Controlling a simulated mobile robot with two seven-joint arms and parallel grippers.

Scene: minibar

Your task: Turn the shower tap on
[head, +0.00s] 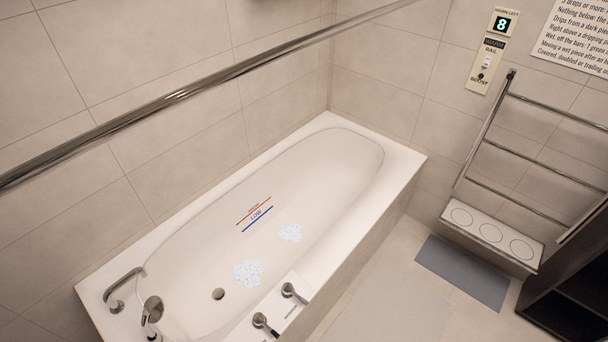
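Two metal lever taps stand on a white panel on the near rim of the white bathtub (405,165). One tap (289,291) is further right and the other tap (262,322) is lower and nearer the bottom edge. Their labels are too small to read, so I cannot tell which is the shower tap or whether either is on. A shower handset (152,310) sits at the tub's left end near a curved spout (122,284). No running water shows. Neither of my grippers is in view.
A long chrome rail (175,97) crosses above the tub. A towel rail (555,163), white ledge (490,232), switch panel (486,66) and dark shelf unit (570,310) are at the right. A grey mat (463,272) lies on the floor. Floor beside the tub is clear.

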